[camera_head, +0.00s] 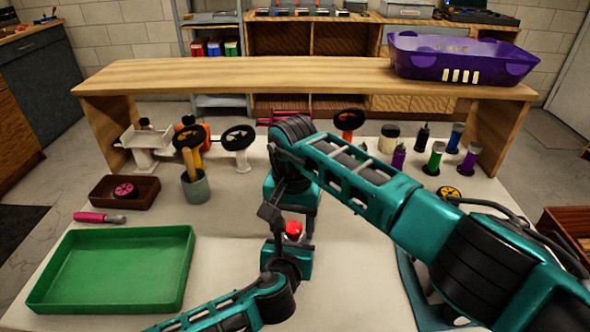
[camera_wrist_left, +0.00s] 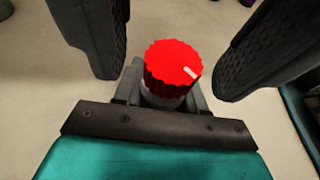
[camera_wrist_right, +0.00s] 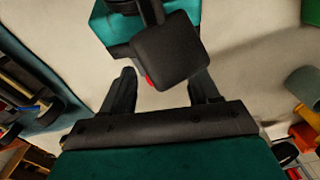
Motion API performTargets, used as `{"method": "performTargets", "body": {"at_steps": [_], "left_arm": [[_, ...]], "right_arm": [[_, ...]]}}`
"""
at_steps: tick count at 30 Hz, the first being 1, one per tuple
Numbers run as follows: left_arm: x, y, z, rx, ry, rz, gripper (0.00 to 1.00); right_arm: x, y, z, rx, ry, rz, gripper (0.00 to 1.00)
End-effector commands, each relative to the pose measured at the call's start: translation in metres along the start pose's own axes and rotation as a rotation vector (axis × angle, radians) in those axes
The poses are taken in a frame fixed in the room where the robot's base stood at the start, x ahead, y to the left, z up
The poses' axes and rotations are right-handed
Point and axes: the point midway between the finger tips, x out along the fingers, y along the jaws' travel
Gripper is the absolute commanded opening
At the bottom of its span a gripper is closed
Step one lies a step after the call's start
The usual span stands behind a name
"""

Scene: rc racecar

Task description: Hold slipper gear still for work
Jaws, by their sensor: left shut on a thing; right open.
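The red ribbed slipper gear (camera_head: 293,229) is at the middle of the work table, below the right gripper. In the left wrist view the gear (camera_wrist_left: 171,67) shows a white mark on its top and a grey part beneath. My left gripper (camera_wrist_left: 166,92) is shut on that lower part. My right gripper (camera_wrist_right: 165,76) is open. Its dark fingers stand apart on either side of the gear in the left wrist view, without visible contact. In the right wrist view the left wrist hides nearly all of the gear, leaving a red sliver.
A green tray (camera_head: 60,290), a brown tray (camera_head: 110,203) with a pink wheel and a pink-handled tool (camera_head: 99,217) lie left. A tool cup (camera_head: 196,190) stands behind. Several bottles stand back right. A raised wooden shelf (camera_head: 250,75) bears a purple car body (camera_head: 420,62).

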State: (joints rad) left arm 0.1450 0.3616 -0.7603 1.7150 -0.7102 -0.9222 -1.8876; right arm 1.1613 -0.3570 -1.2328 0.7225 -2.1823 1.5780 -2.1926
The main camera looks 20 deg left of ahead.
Motion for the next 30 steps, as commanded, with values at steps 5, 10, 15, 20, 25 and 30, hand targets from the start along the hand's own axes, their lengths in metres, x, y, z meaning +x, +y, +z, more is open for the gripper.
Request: {"method": "performTargets", "body": {"at_steps": [5,10,15,20,25,30], "left_arm": [[0.000,0.000,0.000,0.000,0.000,0.000,0.08],[0.000,0.000,0.000,0.000,0.000,0.000,0.08],[0.000,0.000,0.000,0.000,0.000,0.000,0.08],[0.000,0.000,0.000,0.000,0.000,0.000,0.08],[0.000,0.000,0.000,0.000,0.000,0.000,0.08],[0.000,0.000,0.000,0.000,0.000,0.000,0.08]], "right_arm": [[-0.016,0.001,-0.001,-0.123,0.005,0.000,0.60],[-0.051,0.001,-0.001,-0.120,0.004,0.001,0.60],[-0.085,0.001,-0.001,-0.119,0.005,0.001,0.60],[-0.117,0.001,-0.001,-0.117,0.004,0.001,0.60],[-0.121,-0.002,0.000,0.006,0.004,0.006,0.60],[-0.121,-0.002,-0.002,0.172,0.004,0.006,0.60]]}}
